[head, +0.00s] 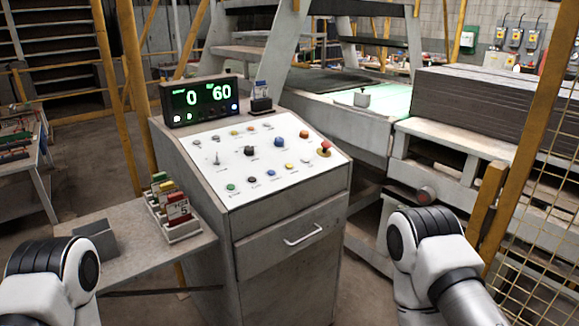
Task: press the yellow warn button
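A yellow button (289,166) sits low on the right half of the white sloping control panel (225,163). It stands between a blue button and a pale one, and nothing touches it. A smaller yellowish button (235,132) is near the panel's top edge. The labels are too small to read, so I cannot tell which one is marked warn. My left arm shows at the bottom left and my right arm at the bottom right, both apart from the panel. Neither gripper is in view.
A red emergency-type knob (324,148) stands up at the panel's right. A display (203,100) reading 0 and 60 stands behind the panel. A side shelf (150,240) holds a card rack (176,212). A yellow post and mesh (530,130) border the right.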

